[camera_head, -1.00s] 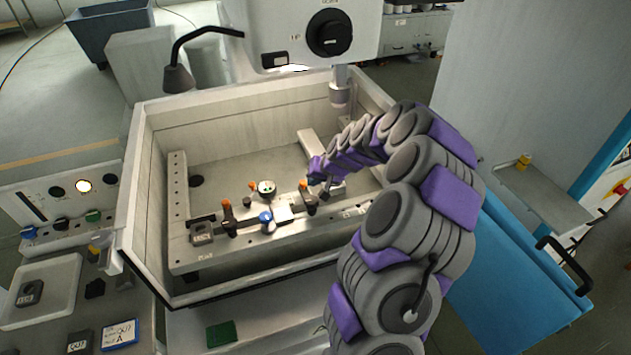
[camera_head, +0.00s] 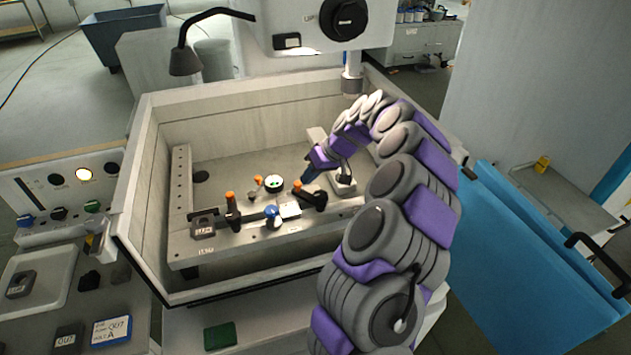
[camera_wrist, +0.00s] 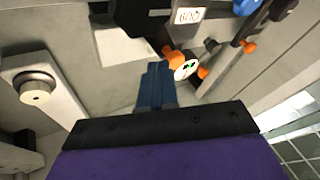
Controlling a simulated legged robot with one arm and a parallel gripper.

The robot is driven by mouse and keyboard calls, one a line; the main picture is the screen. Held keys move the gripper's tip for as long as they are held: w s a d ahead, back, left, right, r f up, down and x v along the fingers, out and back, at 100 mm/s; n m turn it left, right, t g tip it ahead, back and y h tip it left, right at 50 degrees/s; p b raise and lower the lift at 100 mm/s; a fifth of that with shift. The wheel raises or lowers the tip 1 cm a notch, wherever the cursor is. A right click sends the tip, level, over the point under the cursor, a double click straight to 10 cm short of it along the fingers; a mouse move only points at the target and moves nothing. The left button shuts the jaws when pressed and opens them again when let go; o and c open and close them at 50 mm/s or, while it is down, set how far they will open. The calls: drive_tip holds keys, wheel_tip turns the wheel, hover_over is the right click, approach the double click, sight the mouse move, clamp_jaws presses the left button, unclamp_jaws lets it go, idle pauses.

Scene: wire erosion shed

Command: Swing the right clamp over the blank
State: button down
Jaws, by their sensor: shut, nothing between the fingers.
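The right clamp (camera_head: 314,199) is a dark arm with an orange-topped post, on the front rail of the fixture (camera_head: 215,243). Its dark arm points right, away from the pale blank (camera_head: 290,210), whose top is clear of it. The left clamp (camera_head: 232,213) stands to the left, also orange-topped. My gripper (camera_head: 307,179) is just behind the right clamp's orange top. In the wrist view my gripper's blue fingers (camera_wrist: 156,85) are together and empty, close to an orange knob (camera_wrist: 180,58). Whether they touch it I cannot tell.
A blue-topped knob (camera_head: 272,216) stands left of the blank, and a round white-faced gauge (camera_head: 274,183) behind it. A pale block (camera_head: 343,184) sits to the right, beside my arm. The tank walls (camera_head: 145,180) surround the fixture; the machine head (camera_head: 352,85) hangs above the back.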

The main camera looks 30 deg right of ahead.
sight(299, 184)
drive_tip(key=n, duration=0.1)
drive_tip(key=a+n+g+y+b, duration=0.1)
drive_tip(key=shift+a+n+g, duration=0.25)
drive_tip(key=shift+n+g, duration=0.05)
drive_tip(key=shift+n, duration=0.1)
drive_tip(key=shift+s+a, duration=0.4)
drive_tip(key=shift+a, duration=0.4)
drive_tip(key=shift+s+a+n+g, duration=0.15)
drive_tip(key=shift+a+n+g, duration=0.25)
drive_tip(key=shift+n, duration=0.4)
drive_tip(key=shift+s+a+b, duration=0.3)
drive_tip(key=shift+s+a, duration=0.1)
drive_tip(key=shift+s, duration=0.05)
drive_tip(key=shift+s+a, duration=0.1)
drive_tip(key=shift+r, duration=0.1)
drive_tip(key=d+p+v, duration=0.1)
drive_tip(key=p+v, duration=0.3)
drive_tip(key=v, duration=1.3)
drive_tip(key=shift+p, duration=0.35)
